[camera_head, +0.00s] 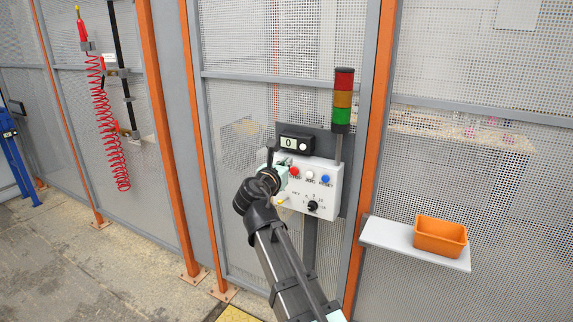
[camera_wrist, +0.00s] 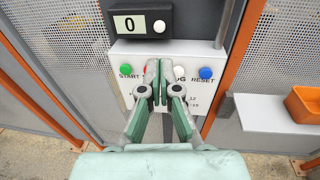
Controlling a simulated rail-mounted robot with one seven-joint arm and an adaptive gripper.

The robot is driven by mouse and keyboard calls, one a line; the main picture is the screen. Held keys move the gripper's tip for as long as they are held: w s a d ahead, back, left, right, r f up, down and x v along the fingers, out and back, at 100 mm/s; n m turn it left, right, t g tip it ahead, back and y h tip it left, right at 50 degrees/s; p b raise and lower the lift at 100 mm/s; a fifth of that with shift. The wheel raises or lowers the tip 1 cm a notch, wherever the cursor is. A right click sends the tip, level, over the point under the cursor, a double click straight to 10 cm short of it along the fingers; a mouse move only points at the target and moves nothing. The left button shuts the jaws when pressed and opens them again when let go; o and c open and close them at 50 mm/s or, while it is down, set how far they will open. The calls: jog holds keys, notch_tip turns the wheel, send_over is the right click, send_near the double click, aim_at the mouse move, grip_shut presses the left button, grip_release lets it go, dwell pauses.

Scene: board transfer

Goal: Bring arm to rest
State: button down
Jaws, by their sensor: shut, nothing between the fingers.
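My gripper (camera_wrist: 160,72) is shut and empty, its two fingers together in front of the white control panel (camera_wrist: 207,58). In the wrist view the fingers cover part of the panel, including most of a red button. A green START button (camera_wrist: 126,71), a white button (camera_wrist: 180,72) and a blue RESET button (camera_wrist: 205,73) show around them. In the head view my gripper (camera_head: 283,172) is at the panel's left side, partly hidden by my wrist. I cannot tell whether the fingertips touch the panel.
A display (camera_head: 293,143) reading 0 sits above the panel, beside a red, amber and green stack light (camera_head: 342,100). An orange bin (camera_head: 440,237) stands on a shelf (camera_head: 390,237) at right. A red coiled hose (camera_head: 105,125) hangs at left. Mesh fencing and orange posts (camera_head: 172,140) stand behind.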

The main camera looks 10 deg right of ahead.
jog(key=s+d+f+m+g+y, duration=0.1)
jog(key=s+f+m+g, duration=0.5)
jog(key=f, duration=1)
jog(key=s+d+f+m+g+y, duration=0.15)
jog(key=s+f+m, duration=0.25)
jog(key=f+m, duration=0.8)
jog(key=s+d+f+m+g+y, duration=0.15)
jog(key=s+f+m+g, duration=0.35)
jog(key=f, duration=1.4)
jog(key=s+d+f+m+g+y, duration=0.2)
jog(key=s+f+m+g, duration=0.2)
jog(key=s+f, duration=1.2)
jog(key=s+d+f+m+g, duration=0.1)
jog(key=s+f, duration=0.3)
jog(key=s, duration=0.8)
jog(key=s+d+f+m+g+y, duration=0.1)
jog(key=s+f+g, duration=0.3)
jog(key=s, duration=0.9)
jog(key=shift+s+d+f+m+g+y, duration=0.15)
jog(key=shift+d+f+m+g+y, duration=0.2)
jog(key=shift+f+m, duration=0.45)
